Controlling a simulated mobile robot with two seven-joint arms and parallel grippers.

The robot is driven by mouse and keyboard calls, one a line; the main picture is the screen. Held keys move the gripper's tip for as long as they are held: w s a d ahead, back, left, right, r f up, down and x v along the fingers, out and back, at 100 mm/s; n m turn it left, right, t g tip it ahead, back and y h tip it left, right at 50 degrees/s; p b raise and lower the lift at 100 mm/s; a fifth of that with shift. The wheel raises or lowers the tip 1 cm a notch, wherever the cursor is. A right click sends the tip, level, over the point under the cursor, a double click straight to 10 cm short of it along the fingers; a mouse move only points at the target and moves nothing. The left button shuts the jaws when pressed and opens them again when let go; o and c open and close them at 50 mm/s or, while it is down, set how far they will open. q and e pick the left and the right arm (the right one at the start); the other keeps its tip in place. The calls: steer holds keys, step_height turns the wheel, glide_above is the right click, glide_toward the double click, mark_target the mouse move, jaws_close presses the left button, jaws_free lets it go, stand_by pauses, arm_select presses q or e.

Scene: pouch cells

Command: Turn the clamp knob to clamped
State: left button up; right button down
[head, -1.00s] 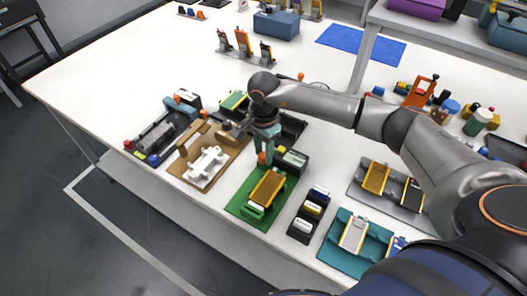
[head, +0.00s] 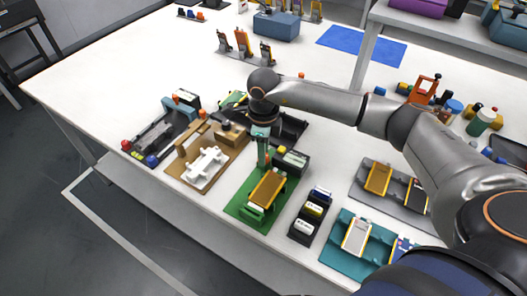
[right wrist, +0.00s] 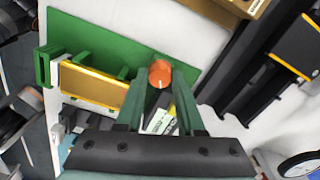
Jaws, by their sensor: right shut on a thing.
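The orange clamp knob (right wrist: 160,73) shows in the right wrist view on a green fixture plate (right wrist: 100,38). It sits between the tips of my right gripper (right wrist: 160,84), which is shut on it. A small pale mark shows on the knob. The green fixture (head: 236,207) also shows in the head view, with a gold pouch cell (head: 268,190) in its cradle. There my right gripper (head: 263,165) points down at the fixture's back end and hides most of the knob. My left gripper is not in view.
A brown fixture (head: 183,172) with a white part stands to the left. A black rack of cells (head: 301,228) and a teal tray (head: 340,262) stand to the right. A black device (head: 293,160) is close beside my gripper.

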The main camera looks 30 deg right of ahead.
steer(key=shift+m, duration=2)
steer(key=c, duration=0.5)
jaws_free()
step_height(320, 180, up, 13)
steer(key=shift+f+b, duration=0.15)
steer(key=shift+b, duration=0.25)
steer(key=shift+s+f, duration=0.1)
